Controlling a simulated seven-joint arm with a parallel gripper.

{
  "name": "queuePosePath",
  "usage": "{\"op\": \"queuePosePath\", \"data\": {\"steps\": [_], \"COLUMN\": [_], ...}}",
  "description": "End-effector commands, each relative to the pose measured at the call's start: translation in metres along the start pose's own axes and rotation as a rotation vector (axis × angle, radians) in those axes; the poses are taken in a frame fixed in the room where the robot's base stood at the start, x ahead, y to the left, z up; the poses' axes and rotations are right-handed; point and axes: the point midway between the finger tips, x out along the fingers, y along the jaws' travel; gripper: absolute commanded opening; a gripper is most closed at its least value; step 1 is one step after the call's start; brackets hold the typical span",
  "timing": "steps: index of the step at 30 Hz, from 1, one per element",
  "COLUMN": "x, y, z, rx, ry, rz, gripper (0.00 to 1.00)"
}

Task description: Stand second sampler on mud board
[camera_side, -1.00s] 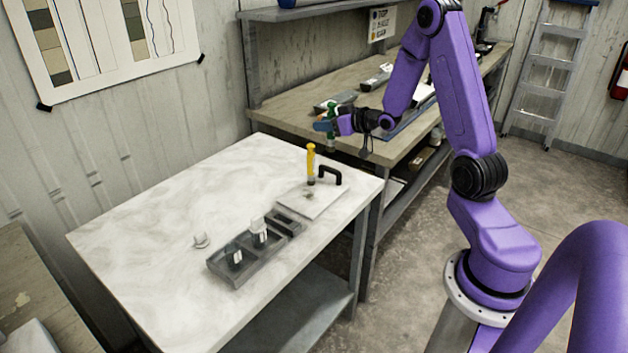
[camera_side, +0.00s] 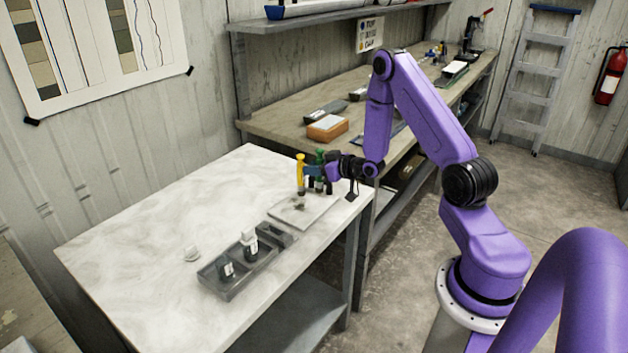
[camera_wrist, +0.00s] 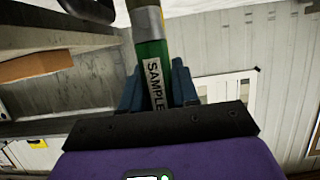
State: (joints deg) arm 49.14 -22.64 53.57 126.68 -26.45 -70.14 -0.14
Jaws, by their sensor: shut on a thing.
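The mud board (camera_side: 296,216) is a pale flat plate on the white table. The yellow sampler (camera_side: 300,168) stands upright on it. The green sampler (camera_side: 319,156) is held upright just right of the yellow one, over or beside the board's far right end. My gripper (camera_side: 316,172) is shut on the green sampler, its blue fingers around the body. In the wrist view the green sampler (camera_wrist: 150,60) shows a SAMPLE label, with a grey section at the top. The green sampler's lower end is partly hidden by my gripper, so I cannot tell if it touches the board.
A dark divided tray (camera_side: 237,283) with small bottles (camera_side: 249,240) sits in front of the board. The left of the white table (camera_side: 130,240) is clear.

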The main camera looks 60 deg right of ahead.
Motion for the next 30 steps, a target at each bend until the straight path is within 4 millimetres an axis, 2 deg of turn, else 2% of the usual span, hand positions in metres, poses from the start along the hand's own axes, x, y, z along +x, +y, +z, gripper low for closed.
{"op": "queuePosePath", "data": {"steps": [12, 26, 27, 28, 30], "x": [0.012, 0.014, 0.014, 0.014, 0.014], "y": [0.000, 0.000, 0.000, 0.000, 0.000], "z": [0.034, 0.039, 0.038, 0.038, 0.038], "rx": [0.000, 0.000, 0.000, 0.000, 0.000], "ry": [0.000, 0.000, 0.000, 0.000, 0.000], "rz": [0.000, 0.000, 0.000, 0.000, 0.000], "gripper": [0.00, 0.00, 0.43, 0.52, 0.55]}}
